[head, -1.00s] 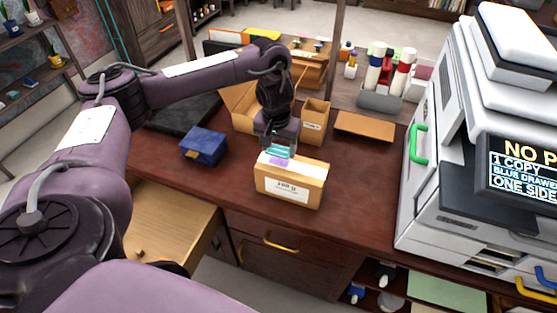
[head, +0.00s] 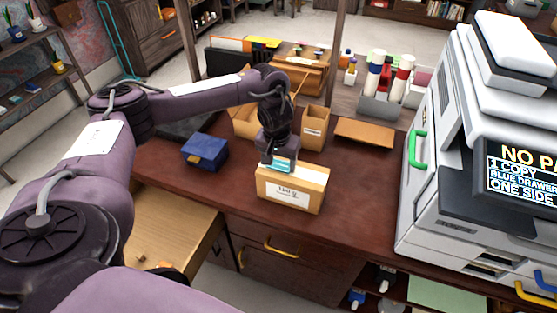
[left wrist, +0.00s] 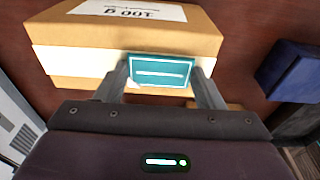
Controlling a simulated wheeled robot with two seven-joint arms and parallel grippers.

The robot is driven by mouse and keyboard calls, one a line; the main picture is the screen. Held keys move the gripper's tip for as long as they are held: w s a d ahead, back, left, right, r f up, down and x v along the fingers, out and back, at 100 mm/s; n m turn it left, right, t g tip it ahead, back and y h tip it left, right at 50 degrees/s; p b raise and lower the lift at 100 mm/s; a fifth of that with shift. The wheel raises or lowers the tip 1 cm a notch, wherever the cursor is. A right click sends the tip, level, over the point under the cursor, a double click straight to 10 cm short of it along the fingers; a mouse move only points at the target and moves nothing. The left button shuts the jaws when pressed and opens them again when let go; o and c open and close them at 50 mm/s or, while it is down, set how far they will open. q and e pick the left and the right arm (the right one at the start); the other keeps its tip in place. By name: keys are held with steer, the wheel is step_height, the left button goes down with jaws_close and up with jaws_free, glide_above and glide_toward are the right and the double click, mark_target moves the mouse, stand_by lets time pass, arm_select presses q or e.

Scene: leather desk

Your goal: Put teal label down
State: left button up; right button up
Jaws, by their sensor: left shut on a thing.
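The teal label (left wrist: 160,71) is between the two fingertips of my left gripper (left wrist: 166,80), which is shut on it. In the head view the teal label (head: 281,165) shows as a small teal patch under my left gripper (head: 279,160). It is right at the top of a cardboard box (head: 291,188) with a white label on its front. In the left wrist view the label lies in front of a white band on the box (left wrist: 120,35). I cannot tell whether it touches the box. My right gripper is not in view.
A dark blue box (head: 205,150) sits to the left on the desk. An open carton (head: 314,125) and a flat cardboard piece (head: 364,131) lie behind. A large printer (head: 460,190) stands at the right. The desk right of the labelled box is clear.

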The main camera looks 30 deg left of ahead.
mark_target(278, 169)
arm_select(q)
steer(key=o, duration=0.9)
steer(key=shift+s+d+f, duration=0.1)
steer(key=shift+s+f, duration=0.4)
steer(key=shift+f, duration=0.25)
steer(key=shift+o, duration=0.2)
steer(key=shift+w+d, duration=0.1)
steer(key=shift+d, duration=0.1)
steer(key=shift+r, duration=0.15)
steer(key=r, duration=0.2)
steer(key=b, duration=0.1)
steer(key=shift+w+a+r, duration=0.3)
steer(key=shift+a+r, duration=0.1)
step_height(278, 169, up, 10)
steer(key=s+p, duration=0.1)
steer(key=p, duration=0.3)
steer(key=shift+d+p, duration=0.2)
steer(key=shift+p, duration=0.15)
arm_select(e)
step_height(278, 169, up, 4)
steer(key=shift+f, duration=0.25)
arm_select(q)
steer(key=shift+s+d+r, duration=0.1)
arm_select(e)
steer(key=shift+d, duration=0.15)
